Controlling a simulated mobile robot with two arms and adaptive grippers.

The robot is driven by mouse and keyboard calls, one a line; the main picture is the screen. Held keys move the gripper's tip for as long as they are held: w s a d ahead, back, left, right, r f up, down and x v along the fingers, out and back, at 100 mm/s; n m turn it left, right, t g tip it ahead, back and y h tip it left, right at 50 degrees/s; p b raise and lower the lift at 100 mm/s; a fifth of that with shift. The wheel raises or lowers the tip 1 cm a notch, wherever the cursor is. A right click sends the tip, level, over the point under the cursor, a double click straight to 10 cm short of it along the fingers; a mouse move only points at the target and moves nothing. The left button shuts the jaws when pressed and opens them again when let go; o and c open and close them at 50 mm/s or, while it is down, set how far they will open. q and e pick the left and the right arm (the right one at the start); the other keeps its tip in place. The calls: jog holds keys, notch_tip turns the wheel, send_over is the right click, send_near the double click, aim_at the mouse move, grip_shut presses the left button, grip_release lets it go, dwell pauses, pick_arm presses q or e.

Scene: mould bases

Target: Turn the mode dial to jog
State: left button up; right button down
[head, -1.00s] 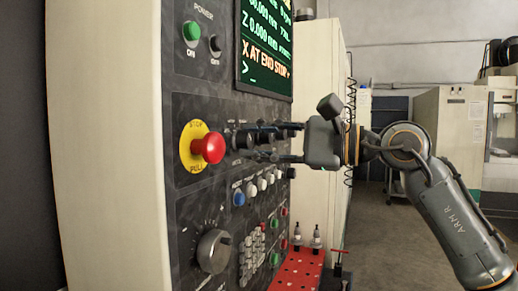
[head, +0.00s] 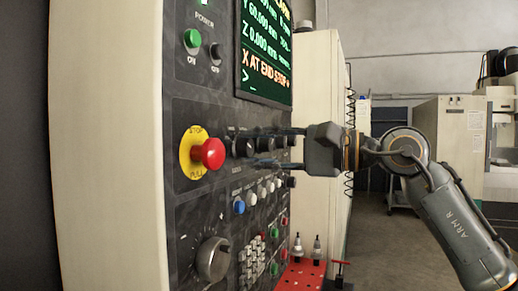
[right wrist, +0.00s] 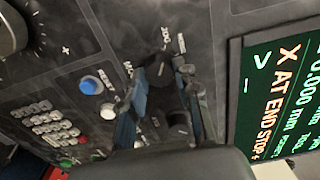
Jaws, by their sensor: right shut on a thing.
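The mode dial, a black knob (head: 243,145), is on the dark control panel, just right of the red stop button. It also shows in the right wrist view (right wrist: 160,70), between my fingertips. White lettering beside it is too blurred to read surely, and I cannot tell where its pointer stands. My right gripper (head: 256,148) reaches in from the right, one finger above and one below the dial. In the right wrist view the gripper (right wrist: 164,78) is shut on the dial. My left gripper is not in view.
The red stop button (head: 208,153) sits close left of the dial. More black knobs (head: 281,141) lie between and beyond my fingers. The screen (head: 265,55) is above; coloured buttons (head: 239,206) and a large handwheel (head: 213,258) are below. A red perforated shelf (head: 302,275) juts out lower right.

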jog(key=c, duration=1)
grip_release()
jog(key=shift+o, duration=0.2)
jog(key=v, duration=1.2)
